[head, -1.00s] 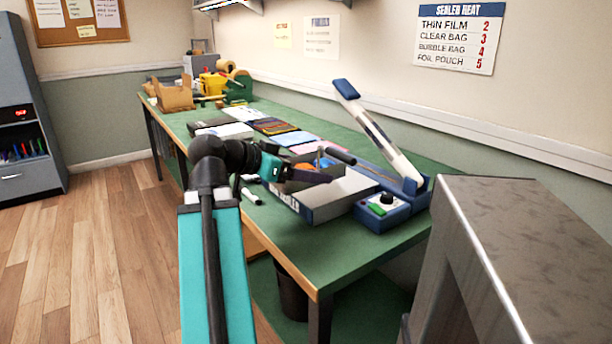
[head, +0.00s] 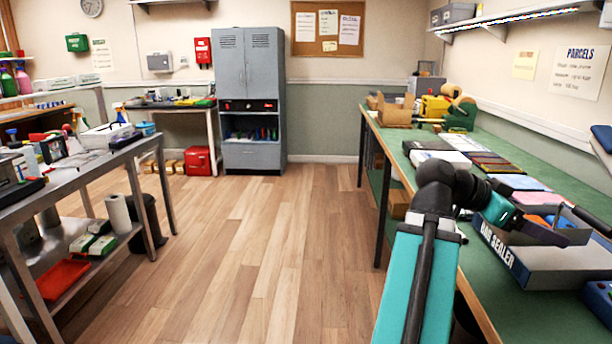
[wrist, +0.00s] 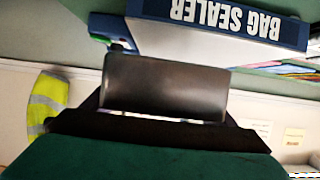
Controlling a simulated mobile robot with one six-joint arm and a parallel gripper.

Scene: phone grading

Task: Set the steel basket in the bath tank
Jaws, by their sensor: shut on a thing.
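My gripper (head: 548,233) is at the right of the head view, over the green bench by the box marked BAG SEALER. In the wrist view it is shut on a dark, rounded bar (wrist: 165,86). I cannot tell whether this bar is the steel basket's handle. No basket body shows clearly in either view. A white open-looking container (head: 106,135) stands on the steel bench at the left; I cannot tell whether it is the bath tank.
The BAG SEALER box (head: 497,245) lies close to my gripper on the green bench (head: 510,305), with several flat coloured items behind it. The steel bench (head: 75,167) is crowded on top. The wooden floor (head: 270,240) between the benches is clear, up to a grey cabinet (head: 250,100).

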